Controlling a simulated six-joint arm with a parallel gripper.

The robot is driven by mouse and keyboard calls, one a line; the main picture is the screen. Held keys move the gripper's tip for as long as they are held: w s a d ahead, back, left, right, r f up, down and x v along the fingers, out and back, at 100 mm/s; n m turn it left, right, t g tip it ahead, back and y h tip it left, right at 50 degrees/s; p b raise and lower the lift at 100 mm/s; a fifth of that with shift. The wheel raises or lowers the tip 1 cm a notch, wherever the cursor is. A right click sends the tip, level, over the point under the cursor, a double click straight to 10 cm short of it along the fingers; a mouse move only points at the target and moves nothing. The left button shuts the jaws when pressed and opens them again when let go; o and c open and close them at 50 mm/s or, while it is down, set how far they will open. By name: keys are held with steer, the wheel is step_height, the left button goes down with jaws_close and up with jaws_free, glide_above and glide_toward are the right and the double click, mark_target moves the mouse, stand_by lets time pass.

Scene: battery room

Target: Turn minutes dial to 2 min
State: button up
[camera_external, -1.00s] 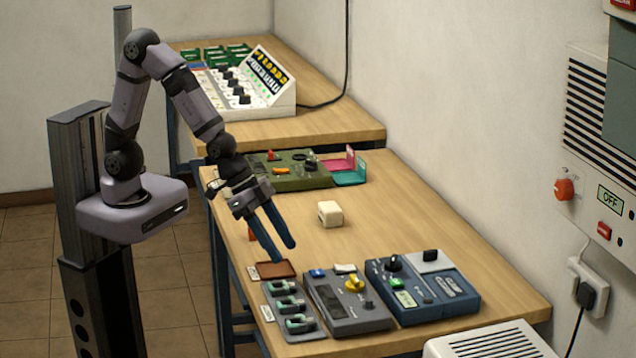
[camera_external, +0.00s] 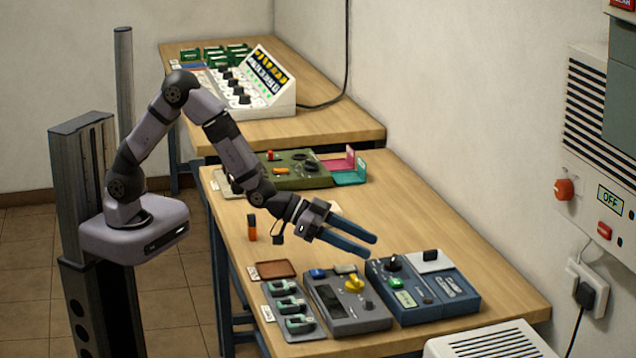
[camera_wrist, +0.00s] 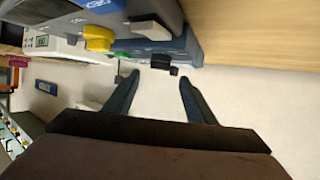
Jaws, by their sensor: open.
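My gripper (camera_external: 371,247) is open and empty, its two blue fingers spread above the table near the far edge of the devices. In the wrist view my gripper (camera_wrist: 159,79) shows with a clear gap between its fingers. A grey device (camera_external: 333,315) carries a yellow knob (camera_external: 353,284) and a small dark knob (camera_external: 368,306). A dark blue device (camera_external: 445,312) beside it has a black knob (camera_external: 393,263) and a green part (camera_external: 396,283). The yellow knob also shows in the wrist view (camera_wrist: 98,38). No label is legible, so I cannot tell which knob is the minutes dial.
Left of the grey device are a dark tray with several green-and-black parts (camera_external: 293,303) and a brown tray (camera_external: 277,269). An orange-and-black item (camera_external: 252,228) stands near the left edge. A green device (camera_external: 300,172) stands at the back.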

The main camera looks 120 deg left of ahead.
mark_target(381, 267)
steer(key=shift+p+x, duration=0.45)
steer(key=shift+x, duration=2.35)
steer(key=c, duration=1)
